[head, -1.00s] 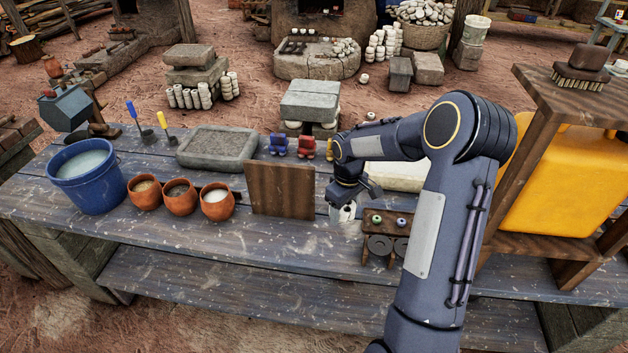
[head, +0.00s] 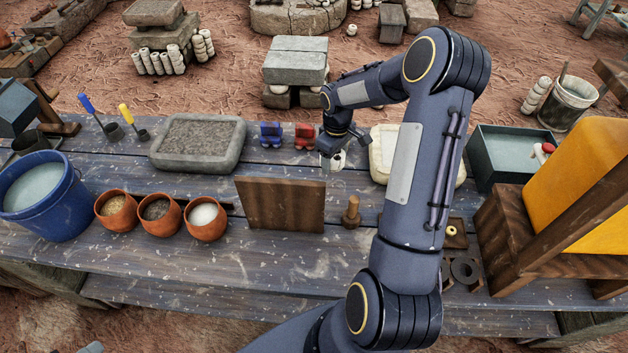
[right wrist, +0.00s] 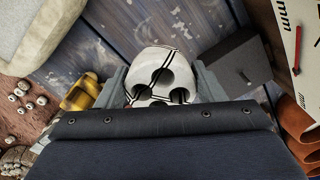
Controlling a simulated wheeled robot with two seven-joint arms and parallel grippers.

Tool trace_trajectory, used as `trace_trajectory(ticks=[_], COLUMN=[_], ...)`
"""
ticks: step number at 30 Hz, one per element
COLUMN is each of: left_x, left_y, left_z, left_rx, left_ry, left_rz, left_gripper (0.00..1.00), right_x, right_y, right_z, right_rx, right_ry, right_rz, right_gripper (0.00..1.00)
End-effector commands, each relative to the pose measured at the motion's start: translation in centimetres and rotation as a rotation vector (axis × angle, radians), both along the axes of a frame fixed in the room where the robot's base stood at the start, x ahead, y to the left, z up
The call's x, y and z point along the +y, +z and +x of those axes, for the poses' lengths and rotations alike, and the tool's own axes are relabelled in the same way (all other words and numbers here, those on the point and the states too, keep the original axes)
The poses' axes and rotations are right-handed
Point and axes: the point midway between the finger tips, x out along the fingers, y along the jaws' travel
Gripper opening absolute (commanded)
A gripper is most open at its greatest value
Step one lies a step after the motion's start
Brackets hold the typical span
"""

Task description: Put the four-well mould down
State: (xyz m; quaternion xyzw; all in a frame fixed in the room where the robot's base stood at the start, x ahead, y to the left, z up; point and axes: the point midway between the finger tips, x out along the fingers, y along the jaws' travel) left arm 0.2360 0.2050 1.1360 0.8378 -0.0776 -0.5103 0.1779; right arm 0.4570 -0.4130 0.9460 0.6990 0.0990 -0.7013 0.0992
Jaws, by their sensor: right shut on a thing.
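The four-well mould (right wrist: 160,72) is white with dark lines and round dark wells in the right wrist view. My right gripper (right wrist: 160,88) is shut on it, a finger on each side. In the head view the mould (head: 338,161) shows only as a small white patch under my right gripper (head: 336,150), behind the right end of the upright wooden board. Planks show beyond it in the wrist view, but I cannot tell whether it touches the bench. My left gripper is not in view.
The wooden board (head: 280,204) and a wooden peg (head: 351,213) stand in front of the gripper. A red figure (head: 304,136) and a blue figure (head: 270,134) stand to its left, and a pale slab (head: 382,152) is close on its right. Bare planks lie at the front.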

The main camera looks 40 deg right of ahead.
Motion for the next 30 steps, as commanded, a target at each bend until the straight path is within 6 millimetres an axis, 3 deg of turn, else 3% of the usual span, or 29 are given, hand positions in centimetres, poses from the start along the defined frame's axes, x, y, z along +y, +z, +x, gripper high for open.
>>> trace_trajectory(ticks=[12,23,30], left_x=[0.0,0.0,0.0], left_y=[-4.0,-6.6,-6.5], left_z=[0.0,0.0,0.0], left_rx=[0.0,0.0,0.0], left_ry=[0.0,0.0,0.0], left_rz=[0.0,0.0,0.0], left_gripper=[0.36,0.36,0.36], right_x=[0.1,0.1,0.1], right_y=[-6.8,-11.0,-11.1], right_z=[0.0,0.0,0.0], right_rx=[-0.001,-0.001,-0.003], right_ry=[0.0,0.0,0.0], right_rz=[0.002,0.002,0.001], right_gripper=[0.33,0.33,0.33])
